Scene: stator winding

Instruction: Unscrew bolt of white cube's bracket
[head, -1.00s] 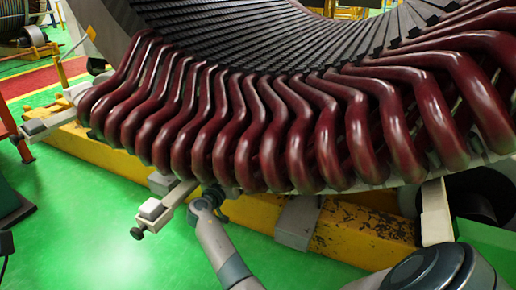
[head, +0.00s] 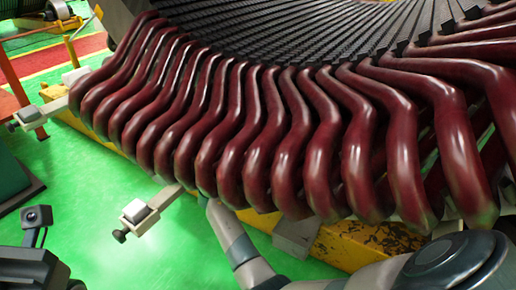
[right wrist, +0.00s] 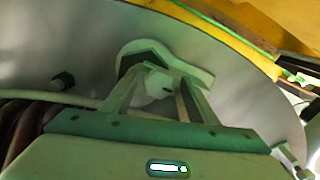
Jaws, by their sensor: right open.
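A white cube (head: 134,211) sits on a pale bracket arm (head: 165,199) jutting from under the red coils. A dark bolt (head: 120,236) is at the bracket's outer end. Another pale bracket with a dark bolt (head: 11,126) juts out further left. My right arm reaches up beneath the coils, which hide its gripper in the head view. In the right wrist view my right gripper (right wrist: 155,92) is open, before a pale part with a dark faceted face (right wrist: 143,52); I cannot tell what that part is. A dark part of my left arm (head: 30,262) shows at lower left, its fingers not discernible.
The stator's thick red coils (head: 255,140) fill the middle and overhang my right arm. A yellow beam (head: 365,240) runs beneath them. Green floor (head: 90,200) is open at left. In the right wrist view, a dark bolt head (right wrist: 62,81) stands on a grey plate (right wrist: 85,60).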

